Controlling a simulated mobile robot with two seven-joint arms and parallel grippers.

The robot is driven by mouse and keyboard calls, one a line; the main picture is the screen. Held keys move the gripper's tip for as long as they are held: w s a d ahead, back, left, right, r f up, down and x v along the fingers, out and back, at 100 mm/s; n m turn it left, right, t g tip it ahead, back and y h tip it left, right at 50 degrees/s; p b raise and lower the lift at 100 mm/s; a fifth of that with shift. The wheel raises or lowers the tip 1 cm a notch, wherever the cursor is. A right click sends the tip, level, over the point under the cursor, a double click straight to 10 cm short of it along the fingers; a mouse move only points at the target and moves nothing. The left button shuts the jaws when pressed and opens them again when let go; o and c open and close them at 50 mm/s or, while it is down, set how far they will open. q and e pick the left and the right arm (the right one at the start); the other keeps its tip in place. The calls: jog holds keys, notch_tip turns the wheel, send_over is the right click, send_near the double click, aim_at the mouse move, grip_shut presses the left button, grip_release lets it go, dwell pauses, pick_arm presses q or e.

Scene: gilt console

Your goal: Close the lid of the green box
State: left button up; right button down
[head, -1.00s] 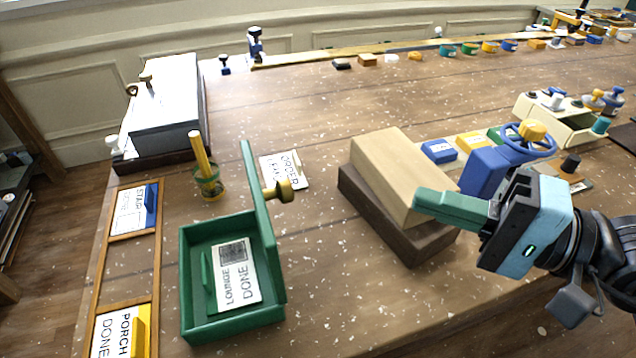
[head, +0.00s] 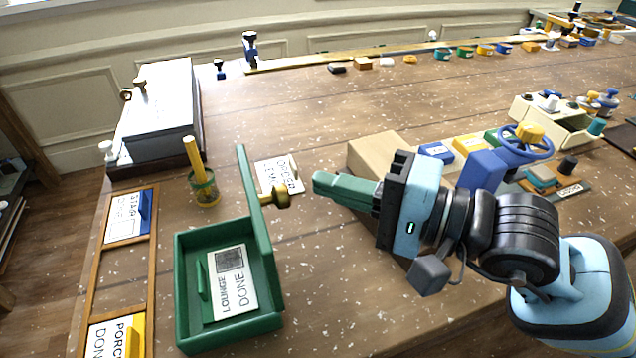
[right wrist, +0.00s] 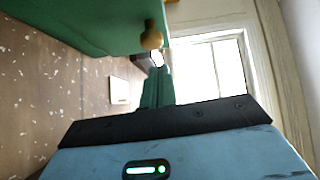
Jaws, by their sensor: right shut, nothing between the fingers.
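The green box (head: 230,335) stands on the table at the lower left of the head view. Its lid (head: 257,215) stands upright on the box's right side, with a brass knob (head: 275,197) on its outer face. A card marked LOUNGE DONE (head: 232,282) lies inside the box. My right gripper (head: 318,184) is shut and empty, its green fingers pointing left, a short way right of the knob and apart from it. In the right wrist view the lid (right wrist: 90,22) and knob (right wrist: 151,38) show near the fingertips (right wrist: 157,72). My left gripper is not in view.
A tan and brown block (head: 375,150) lies behind my right arm. Bare table lies right of the box.

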jog(key=shift+s+a+p, duration=0.15)
jog(key=shift+s+a, duration=0.05)
jog(key=shift+a, duration=0.35)
jog(key=shift+s+a+p, duration=0.15)
jog(key=shift+s+a, duration=0.05)
jog(key=shift+a, duration=0.35)
jog(key=shift+w, duration=0.1)
